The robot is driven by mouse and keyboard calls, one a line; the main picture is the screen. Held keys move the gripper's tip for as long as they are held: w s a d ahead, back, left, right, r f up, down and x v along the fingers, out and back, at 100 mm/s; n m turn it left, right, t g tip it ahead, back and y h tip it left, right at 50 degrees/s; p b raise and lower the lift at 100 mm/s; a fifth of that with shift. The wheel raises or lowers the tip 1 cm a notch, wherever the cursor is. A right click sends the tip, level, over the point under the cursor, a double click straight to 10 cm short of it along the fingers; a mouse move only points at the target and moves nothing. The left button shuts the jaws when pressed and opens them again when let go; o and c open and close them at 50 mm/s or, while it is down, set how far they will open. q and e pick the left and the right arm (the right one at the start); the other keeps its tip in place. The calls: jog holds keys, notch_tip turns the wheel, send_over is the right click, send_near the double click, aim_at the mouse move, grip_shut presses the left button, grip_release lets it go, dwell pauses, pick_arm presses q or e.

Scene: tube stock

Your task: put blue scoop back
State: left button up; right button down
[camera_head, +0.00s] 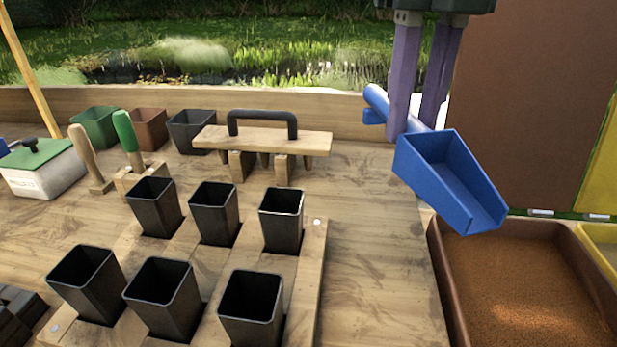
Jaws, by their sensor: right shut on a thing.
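The blue scoop (447,180) is in the air at the right side of the wooden bench, near the brown bin. Its open tray points toward the lower right and looks empty. Its handle runs up to the left. My right gripper (410,125) comes down from the top with two purple fingers and is shut on the scoop's handle. The fingers partly hide the handle. My left gripper is not in view.
A brown bin (437,262) of brown soil stands at the lower right. A wooden rack (312,265) with several black pots fills the bench's front. Behind it are a wooden press block (318,142), a green-handled tool (126,132) and a white box (45,178). The bench right of the rack is clear.

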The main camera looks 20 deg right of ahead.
notch_tip(320, 180, down, 16)
jog(key=shift+r+b, duration=0.25)
jog(key=shift+b, duration=0.4)
jog(key=shift+f+b, duration=0.35)
jog(key=shift+f, duration=2.05)
jog(key=shift+f, duration=0.1)
jog(key=c, duration=0.7)
grip_release()
jog(key=shift+c, duration=0.2)
